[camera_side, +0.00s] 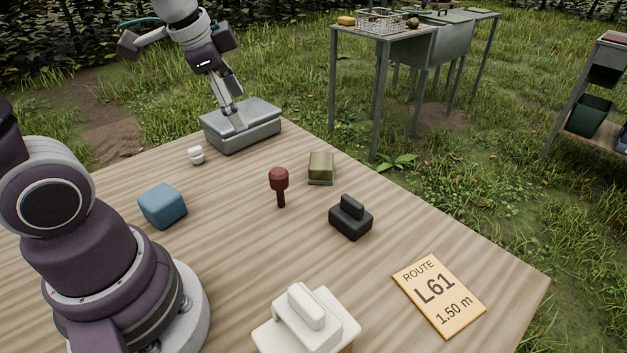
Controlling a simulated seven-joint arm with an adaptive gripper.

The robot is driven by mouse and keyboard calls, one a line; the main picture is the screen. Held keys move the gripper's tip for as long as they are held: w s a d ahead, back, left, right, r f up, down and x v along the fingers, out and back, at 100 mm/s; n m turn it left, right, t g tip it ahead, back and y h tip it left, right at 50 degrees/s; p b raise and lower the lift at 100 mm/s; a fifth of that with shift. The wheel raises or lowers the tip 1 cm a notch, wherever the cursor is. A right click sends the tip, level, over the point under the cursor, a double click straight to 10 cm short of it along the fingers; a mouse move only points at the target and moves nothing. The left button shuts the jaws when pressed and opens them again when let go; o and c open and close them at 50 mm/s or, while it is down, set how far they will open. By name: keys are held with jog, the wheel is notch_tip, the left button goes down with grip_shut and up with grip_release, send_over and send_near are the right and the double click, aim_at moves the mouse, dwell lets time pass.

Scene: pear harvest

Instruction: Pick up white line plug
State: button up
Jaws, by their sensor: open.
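A small white plug (197,156) with a rounded top sits on the wooden table near its far left edge. It stands just left of the grey box (242,139). My gripper (234,118) is open at the far end of the table. Its fingers point down at the grey box's top, to the right of and above the white plug in the picture. I cannot tell whether the fingertips touch the box. Nothing shows between the fingers.
A blue block (163,206), a dark red knobbed peg (279,182), an olive block (321,167), a black handled block (351,217), a white handled block (305,318) and a route card (439,294) lie on the table (230,260). Bare wood separates them.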

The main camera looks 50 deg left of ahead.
jog(key=w+a+f+m+g+y, duration=0.2)
jog(key=a+f+m, duration=0.3)
jog(key=a, duration=0.6)
jog(key=m+g+y, duration=0.2)
jog(key=m, duration=0.5)
send_near(195, 148)
jog(key=x, duration=1)
jog(key=shift+f, duration=0.1)
jog(key=shift+c, duration=0.4)
jog(key=c, duration=0.8)
